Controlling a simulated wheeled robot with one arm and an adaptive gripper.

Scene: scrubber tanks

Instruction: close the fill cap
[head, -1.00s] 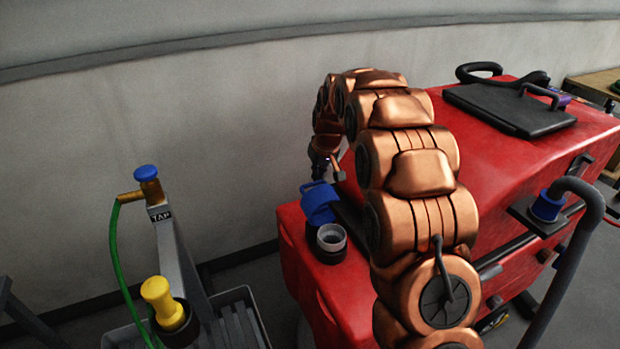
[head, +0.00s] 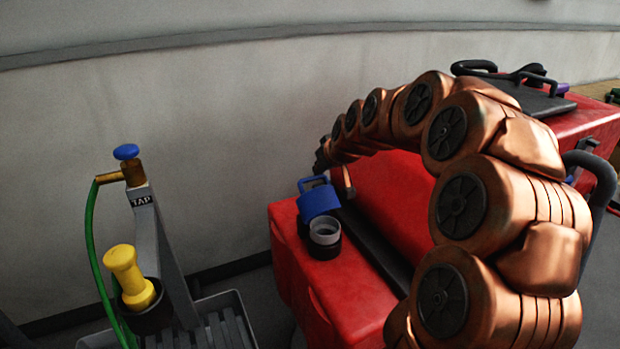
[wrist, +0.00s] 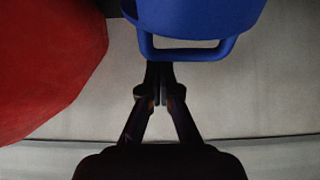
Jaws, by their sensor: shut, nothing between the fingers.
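The blue fill cap (head: 319,203) stands tipped up behind the grey filler neck (head: 324,233) on the red machine, so the neck is open. The cap has a loop handle on its top edge. In the wrist view the blue cap (wrist: 192,18) fills the top, with its loop toward my gripper. My gripper (wrist: 160,72) is shut and empty, its fingertips close below the loop. I cannot tell whether they touch it. In the head view the gripper is mostly hidden behind the cap and my arm.
The red machine body (head: 345,295) lies under and right of the neck. On the left stand a tap post (head: 150,215) with a green hose (head: 90,260), a yellow plug (head: 128,275) and a grey grated tray (head: 225,325). The pale wall is behind.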

